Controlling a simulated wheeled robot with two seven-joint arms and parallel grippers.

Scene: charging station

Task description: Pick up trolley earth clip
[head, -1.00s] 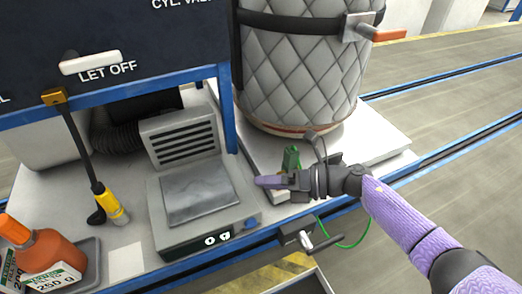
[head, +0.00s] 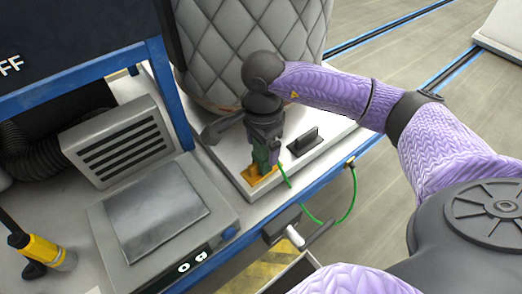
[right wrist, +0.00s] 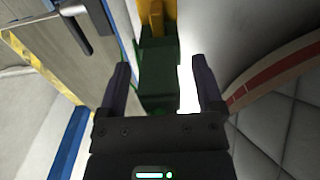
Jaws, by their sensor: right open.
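The trolley earth clip is green and stands on a yellow block at the front of the white platform. In the head view its lower part (head: 262,168) shows under my right gripper (head: 266,150), which hides the rest. In the right wrist view the green clip (right wrist: 158,75) lies between the two dark fingers of my right gripper (right wrist: 162,82). The fingers are open, with a visible gap on each side of the clip. A green wire (head: 285,176) runs from the clip toward the bench edge. My left gripper is not in view.
A quilted grey drum (head: 235,45) stands close behind the gripper. A dark handle-like block (head: 303,142) sits just right of the clip. A scale (head: 160,215) lies to the left. A grey bracket (head: 290,228) juts from the bench's blue front edge (head: 330,170).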

